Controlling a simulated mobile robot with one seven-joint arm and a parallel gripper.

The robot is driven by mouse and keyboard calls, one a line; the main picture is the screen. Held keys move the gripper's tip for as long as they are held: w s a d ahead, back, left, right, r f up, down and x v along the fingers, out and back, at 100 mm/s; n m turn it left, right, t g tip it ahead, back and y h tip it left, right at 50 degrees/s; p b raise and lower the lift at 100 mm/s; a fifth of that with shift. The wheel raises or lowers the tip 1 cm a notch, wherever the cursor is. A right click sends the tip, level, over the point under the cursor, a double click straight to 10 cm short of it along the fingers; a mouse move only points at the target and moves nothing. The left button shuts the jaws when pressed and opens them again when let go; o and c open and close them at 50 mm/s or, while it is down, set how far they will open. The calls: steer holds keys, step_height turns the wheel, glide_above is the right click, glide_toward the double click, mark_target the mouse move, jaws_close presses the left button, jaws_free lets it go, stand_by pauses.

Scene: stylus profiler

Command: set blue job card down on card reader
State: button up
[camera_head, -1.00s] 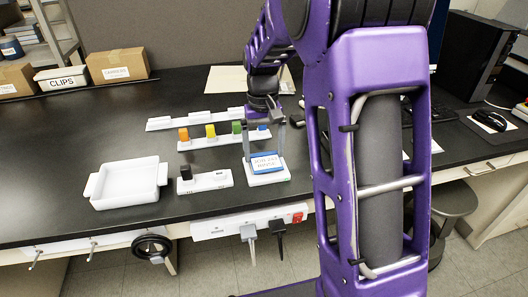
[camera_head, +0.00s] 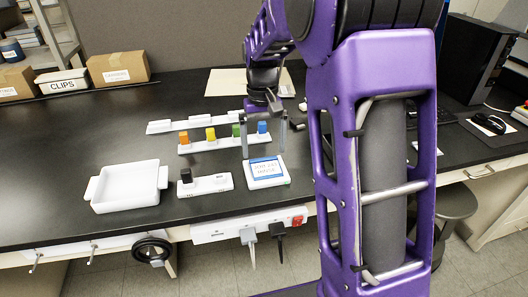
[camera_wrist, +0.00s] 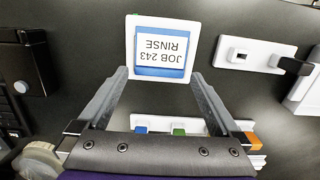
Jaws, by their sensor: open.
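The blue job card (camera_head: 264,169), with a white label reading JOB 243 RINSE, lies flat on the white card reader (camera_head: 284,177). In the wrist view the card (camera_wrist: 160,52) sits inside the reader's white border (camera_wrist: 131,42), its text upside down. My gripper (camera_head: 264,147) is open and empty above the card's far edge. In the wrist view its two fingers (camera_wrist: 159,80) are spread apart, their tips near the reader's lower corners and clear of the card.
A white block with a black knob (camera_head: 206,184) stands left of the reader, then a white tray (camera_head: 126,187). Behind is a white rack (camera_head: 220,142) with orange, yellow, green and blue pieces. A power strip (camera_head: 250,224) hangs on the bench front.

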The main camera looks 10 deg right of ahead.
mark_target(263, 158)
step_height(263, 158, up, 9)
steer(key=p, duration=0.1)
steer(key=shift+w+r, duration=0.15)
steer(key=shift+w, duration=0.2)
